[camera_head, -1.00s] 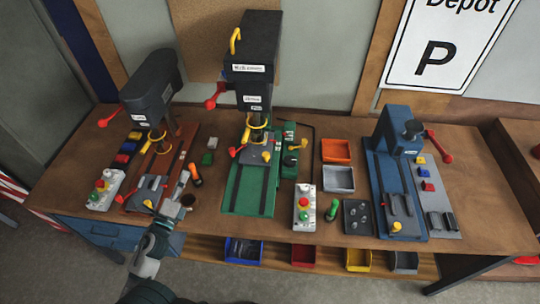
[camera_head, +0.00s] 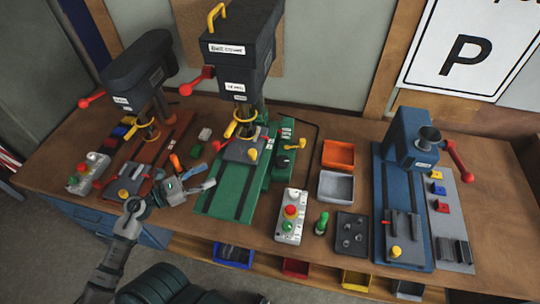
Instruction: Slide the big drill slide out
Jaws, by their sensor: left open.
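The big drill (camera_head: 238,62) stands at the back middle of the bench, a tall black machine with a yellow handle on top and a red lever at its left. Its green base (camera_head: 222,199) has dark rails running toward the front. The grey slide (camera_head: 245,149) with a yellow knob sits on the rails at the far end, under the drill head. My left gripper (camera_head: 206,178) is open and empty, left of the green base and nearer than the slide. It looks apart from the slide. My right gripper is not in view.
A smaller black drill (camera_head: 137,72) on a red base is at the left. A button box (camera_head: 292,214) is right of the green base. An orange tray (camera_head: 338,154) and a blue machine (camera_head: 408,140) are further right. An orange-handled tool (camera_head: 176,162) lies by my gripper.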

